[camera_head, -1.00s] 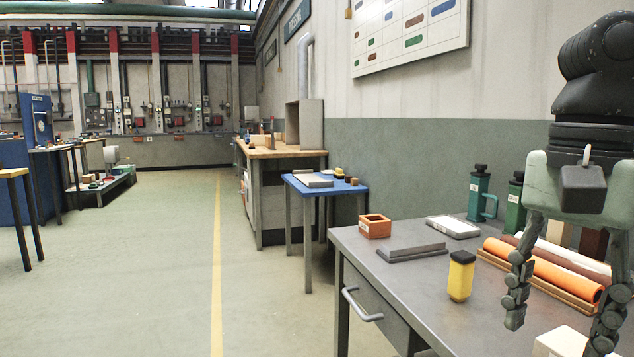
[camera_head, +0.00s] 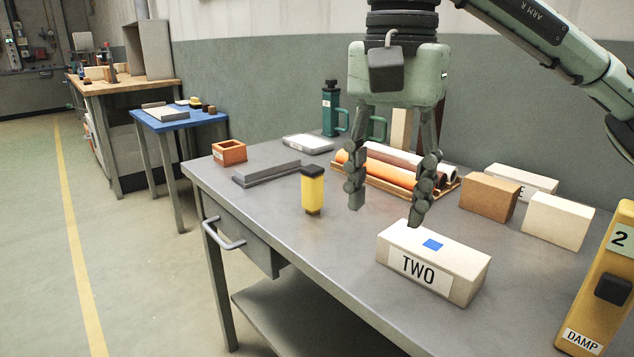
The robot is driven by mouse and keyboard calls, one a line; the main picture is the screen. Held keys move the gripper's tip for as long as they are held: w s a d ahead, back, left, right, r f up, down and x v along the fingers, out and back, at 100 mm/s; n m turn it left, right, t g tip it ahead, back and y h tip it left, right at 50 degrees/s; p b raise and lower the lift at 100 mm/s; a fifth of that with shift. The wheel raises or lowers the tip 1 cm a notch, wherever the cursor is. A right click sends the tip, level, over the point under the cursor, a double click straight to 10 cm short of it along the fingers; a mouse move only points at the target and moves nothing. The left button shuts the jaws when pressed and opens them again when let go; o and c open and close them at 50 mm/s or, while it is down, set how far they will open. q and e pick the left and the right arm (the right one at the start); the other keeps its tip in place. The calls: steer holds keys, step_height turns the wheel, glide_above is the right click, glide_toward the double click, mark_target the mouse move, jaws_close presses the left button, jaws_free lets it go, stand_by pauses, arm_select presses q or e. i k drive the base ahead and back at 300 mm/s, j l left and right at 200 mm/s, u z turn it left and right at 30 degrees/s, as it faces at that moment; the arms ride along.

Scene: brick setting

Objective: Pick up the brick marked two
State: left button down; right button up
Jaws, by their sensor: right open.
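The brick marked TWO (camera_head: 448,262) is a cream block with a black-lettered label on its front and a blue square on top. It lies on the grey metal table (camera_head: 270,205), near the front edge. My right gripper (camera_head: 387,212) points down, open and empty. Its fingertips appear above the table, at the upper left of the brick in the picture and apart from it. My left gripper does not show.
A yellow block with a black top (camera_head: 313,190) stands left of the gripper. Orange and dark rolls (camera_head: 375,172) lie behind it. A brown block (camera_head: 488,197), a cream block (camera_head: 556,220) and another labelled block (camera_head: 520,182) sit to the right. A yellow DAMP device (camera_head: 605,285) stands at right.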

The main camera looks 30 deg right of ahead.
mark_target(454, 271)
steer(key=i+j+z, duration=0.2)
steer(key=z, duration=0.3)
steer(key=i+j+z, duration=0.2)
steer(key=z, duration=0.25)
steer(key=i+j+z, duration=0.1)
steer(key=j+z, duration=0.65)
steer(key=z, duration=0.25)
steer(key=i+j, duration=0.05)
